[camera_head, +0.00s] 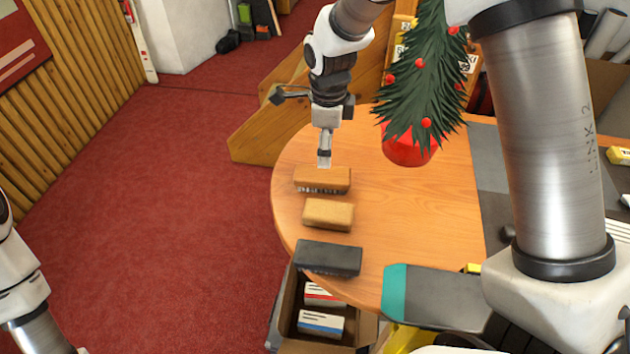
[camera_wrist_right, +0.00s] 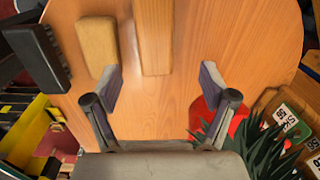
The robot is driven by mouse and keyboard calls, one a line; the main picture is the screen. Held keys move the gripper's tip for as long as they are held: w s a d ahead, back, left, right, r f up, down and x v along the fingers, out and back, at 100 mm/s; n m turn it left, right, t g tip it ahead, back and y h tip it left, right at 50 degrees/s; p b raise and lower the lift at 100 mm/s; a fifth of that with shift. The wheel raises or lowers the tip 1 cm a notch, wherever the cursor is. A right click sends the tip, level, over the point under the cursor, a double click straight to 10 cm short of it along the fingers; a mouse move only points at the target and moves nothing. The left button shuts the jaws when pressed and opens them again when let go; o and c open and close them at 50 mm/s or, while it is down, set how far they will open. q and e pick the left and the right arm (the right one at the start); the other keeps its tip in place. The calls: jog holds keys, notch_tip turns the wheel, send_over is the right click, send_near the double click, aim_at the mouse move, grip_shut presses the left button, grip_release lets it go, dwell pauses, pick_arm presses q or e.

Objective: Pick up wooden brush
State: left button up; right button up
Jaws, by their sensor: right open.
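The wooden brush (camera_head: 322,179) lies near the left edge of the round wooden table, its brown back up and its bristles showing along the lower side. It also shows at the top of the right wrist view (camera_wrist_right: 155,36). My right gripper (camera_head: 325,162) points down just above the brush in the head view. In the right wrist view its two fingers (camera_wrist_right: 162,84) are spread apart with nothing between them, and the brush lies ahead of the gap. Contact with the brush is not visible. Part of my left arm shows at the left edge; its gripper is out of view.
A tan block (camera_head: 328,215) and a dark grey block (camera_head: 328,258) lie in a row below the brush. A small Christmas tree (camera_head: 425,75) in a red pot stands to the right. An open box (camera_head: 285,310) sits below the table edge. The table's middle is clear.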

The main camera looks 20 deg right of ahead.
aim_at(325, 173)
jog(key=shift+s+d+f, duration=0.15)
jog(key=shift+s+f, duration=0.25)
jog(key=shift+f, duration=0.05)
jog(key=f, duration=0.2)
jog(key=w+f+p, duration=0.1)
jog(key=shift+a+f+g, duration=0.3)
jog(key=shift+a+g, duration=0.1)
jog(key=f, duration=0.1)
jog(key=f+p, duration=0.1)
jog(key=f, duration=0.1)
jog(key=f+p, duration=0.1)
jog(key=shift+s+d+f, duration=0.3)
jog(key=shift+s+f, duration=0.05)
jog(key=shift+s, duration=0.05)
jog(key=shift+w+a+f, duration=0.1)
jog(key=shift+w+f, duration=0.15)
jog(key=shift+a, duration=0.1)
jog(key=c, duration=0.9)
pick_arm(q)
jog(key=r, duration=0.3)
jog(key=shift+w+a, duration=0.1)
jog(key=shift+w, duration=0.1)
pick_arm(e)
jog(key=shift+s+r, duration=0.1)
jog(key=c, duration=0.4)
